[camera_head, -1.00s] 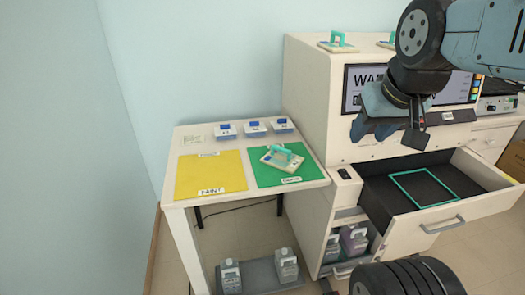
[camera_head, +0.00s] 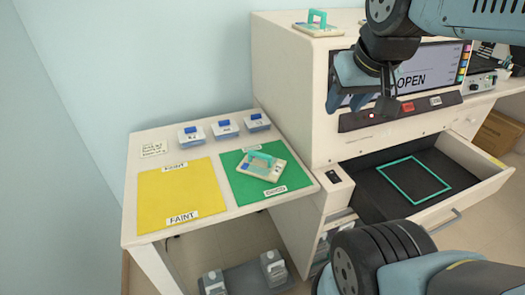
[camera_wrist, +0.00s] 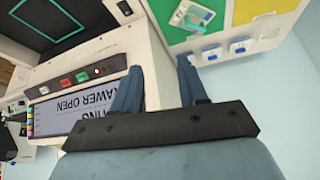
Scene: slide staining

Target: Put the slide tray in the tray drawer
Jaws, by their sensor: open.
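A cream slide tray with a teal handle (camera_head: 262,166) lies on the green mat (camera_head: 243,188) on the side table. It also shows at the top of the wrist view (camera_wrist: 196,15). The tray drawer (camera_head: 374,191) of the white machine is pulled open. Its dark floor bears a teal rectangular outline and holds no tray. My gripper (camera_head: 345,100) is open and empty, in front of the machine's screen and above and to the right of the tray. In the wrist view its two blue fingers (camera_wrist: 158,70) stand apart with nothing between them.
Another teal-handled tray (camera_head: 318,28) sits on the machine's top. A yellow mat (camera_head: 182,192) lies left of the green one, with several blue-lidded containers (camera_head: 225,128) behind. The screen (camera_head: 425,72) reads "OPEN". Bottles (camera_head: 272,266) stand on a low shelf below the table.

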